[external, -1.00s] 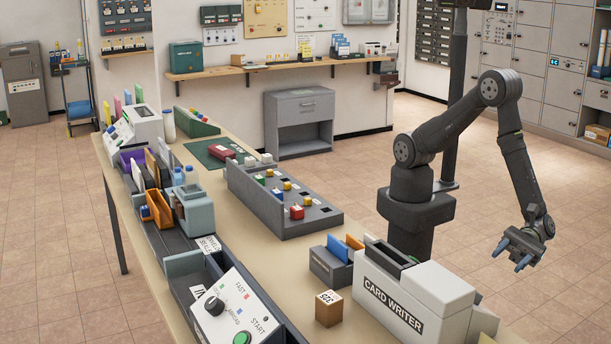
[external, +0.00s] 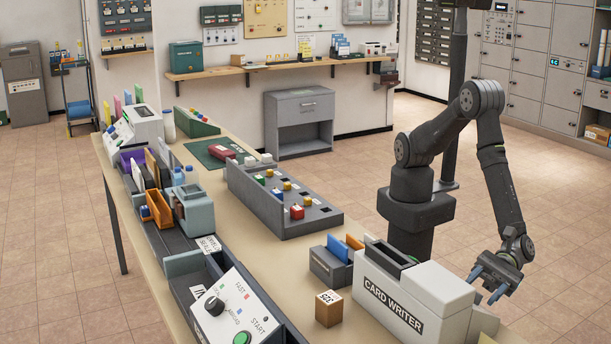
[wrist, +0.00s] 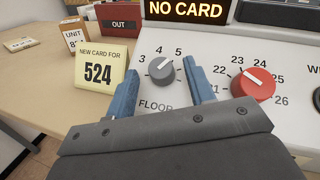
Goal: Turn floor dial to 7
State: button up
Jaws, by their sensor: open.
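The floor dial (wrist: 161,70) is a grey round knob on a white panel in the wrist view, above the word FLOOR. Numbers 3, 4 and 5 show around its upper side; the other numbers are hidden by my gripper. A pale mark on the knob seems to point up toward 4 or 5. My gripper (wrist: 162,58) is open, its blue fingers on the left and right of the dial; I cannot tell whether they touch it. In the external view my gripper (external: 492,281) is beside the right side of the white card writer (external: 415,295), and the dial is hidden.
A red dial (wrist: 253,85) with numbers 22 to 26 is close on the right. A NO CARD display (wrist: 186,10) is above. A yellow sign (wrist: 103,68) reading 524 stands close left.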

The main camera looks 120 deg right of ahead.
jog(key=shift+w+a, duration=0.15)
jog(key=shift+w, duration=0.5)
jog(key=c, duration=1)
jog(key=shift+o, duration=0.2)
jog(key=shift+m+h, duration=0.3)
jog(key=shift+m, duration=0.1)
